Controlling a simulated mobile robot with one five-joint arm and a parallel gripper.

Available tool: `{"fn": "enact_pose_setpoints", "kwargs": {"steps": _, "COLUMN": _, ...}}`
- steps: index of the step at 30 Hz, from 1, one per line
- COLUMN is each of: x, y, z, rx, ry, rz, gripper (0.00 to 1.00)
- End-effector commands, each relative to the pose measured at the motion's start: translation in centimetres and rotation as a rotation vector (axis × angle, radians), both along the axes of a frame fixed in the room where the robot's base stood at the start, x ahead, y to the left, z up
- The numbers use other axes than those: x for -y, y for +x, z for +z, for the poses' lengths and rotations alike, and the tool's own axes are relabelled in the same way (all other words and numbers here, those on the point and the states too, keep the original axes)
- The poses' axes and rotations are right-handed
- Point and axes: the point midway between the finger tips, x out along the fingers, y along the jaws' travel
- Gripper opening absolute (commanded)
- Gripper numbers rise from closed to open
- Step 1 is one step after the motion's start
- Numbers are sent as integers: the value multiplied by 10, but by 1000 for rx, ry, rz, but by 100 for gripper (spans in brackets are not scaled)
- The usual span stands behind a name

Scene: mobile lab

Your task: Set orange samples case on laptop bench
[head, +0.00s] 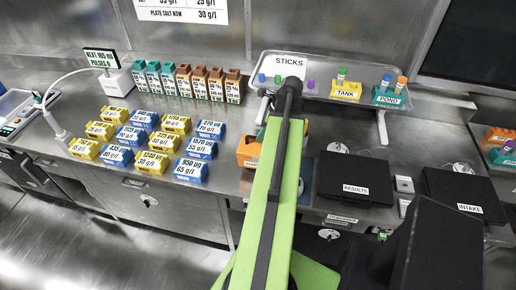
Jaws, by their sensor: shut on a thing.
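Whether the case touches the bench below is not clear. The steel bench (319,207) carries a closed black laptop marked RESULTS (355,183) right of the arm and another marked INTAKE (462,194) further right.
Several yellow and blue labelled blocks (146,119) stand left of the arm, with teal and brown bottles (185,82) behind. A raised tray (340,102) holds TANK and POND blocks. Orange and teal blocks (500,136) sit at far right. Bare bench shows left of RESULTS.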

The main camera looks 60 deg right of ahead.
Motion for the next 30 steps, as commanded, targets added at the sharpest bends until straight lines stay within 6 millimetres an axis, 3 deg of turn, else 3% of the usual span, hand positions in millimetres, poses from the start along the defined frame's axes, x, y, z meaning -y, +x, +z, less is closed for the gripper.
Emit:
{"fn": "enact_pose_setpoints", "kwargs": {"steps": 3, "x": -1, "y": 11, "z": -8, "rx": 1, "ry": 0, "rz": 2, "gripper": 0}}
{"fn": "enact_pose_setpoints", "kwargs": {"steps": 9, "x": -1, "y": 13, "z": -10, "rx": 1, "ry": 1, "rz": -1, "gripper": 0}}
{"fn": "enact_pose_setpoints", "kwargs": {"steps": 18, "x": -1, "y": 13, "z": -51, "rx": 1, "ry": 0, "rz": 0, "gripper": 0}}
{"fn": "enact_pose_setpoints", "kwargs": {"steps": 29, "x": -1, "y": 13, "z": -51, "rx": 1, "ry": 0, "rz": 0, "gripper": 0}}
{"fn": "enact_pose_setpoints", "kwargs": {"steps": 30, "x": -1, "y": 13, "z": -51, "rx": 0, "ry": 0, "rz": 0, "gripper": 16}}
